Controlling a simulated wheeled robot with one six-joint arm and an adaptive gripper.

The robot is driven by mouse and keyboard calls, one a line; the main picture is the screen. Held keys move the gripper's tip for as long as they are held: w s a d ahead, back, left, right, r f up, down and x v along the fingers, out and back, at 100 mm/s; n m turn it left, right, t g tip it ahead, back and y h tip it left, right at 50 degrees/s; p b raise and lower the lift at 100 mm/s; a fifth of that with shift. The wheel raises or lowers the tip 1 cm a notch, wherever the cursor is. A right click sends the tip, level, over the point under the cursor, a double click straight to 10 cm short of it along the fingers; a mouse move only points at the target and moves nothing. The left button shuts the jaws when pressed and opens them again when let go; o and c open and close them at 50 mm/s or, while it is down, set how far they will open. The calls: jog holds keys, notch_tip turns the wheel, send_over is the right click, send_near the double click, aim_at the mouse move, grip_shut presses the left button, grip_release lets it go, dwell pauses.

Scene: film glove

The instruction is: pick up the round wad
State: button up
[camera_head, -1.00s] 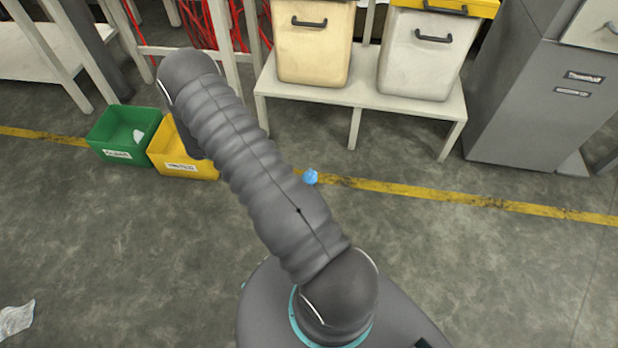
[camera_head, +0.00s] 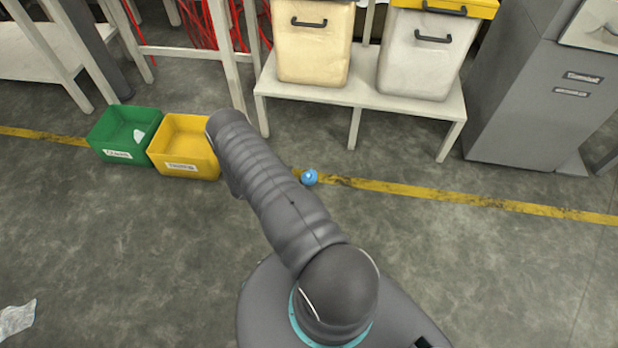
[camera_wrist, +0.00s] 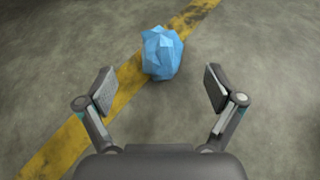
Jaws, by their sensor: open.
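The round wad is a crumpled light-blue ball. It lies on the floor at the yellow line, just right of my arm in the head view (camera_head: 309,177). In the wrist view the wad (camera_wrist: 162,54) sits at the upper middle, on the line's right edge. My gripper (camera_wrist: 160,86) is open and empty, its two fingers spread wide. The wad is ahead of the fingertips, roughly centred between them, and apart from both. In the head view my gripper is hidden behind my arm.
A green bin (camera_head: 107,138) with a pale scrap inside and an empty yellow bin (camera_head: 184,168) stand left of my arm. A bench (camera_head: 362,93) with two containers stands behind. A grey cabinet (camera_head: 530,95) is at right. A crumpled film piece (camera_head: 15,319) lies lower left. Floor around the wad is clear.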

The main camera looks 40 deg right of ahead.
aim_at(311, 175)
jog(key=shift+x, duration=3.6)
jog(key=shift+s+r, duration=0.1)
jog(key=c, duration=1.2)
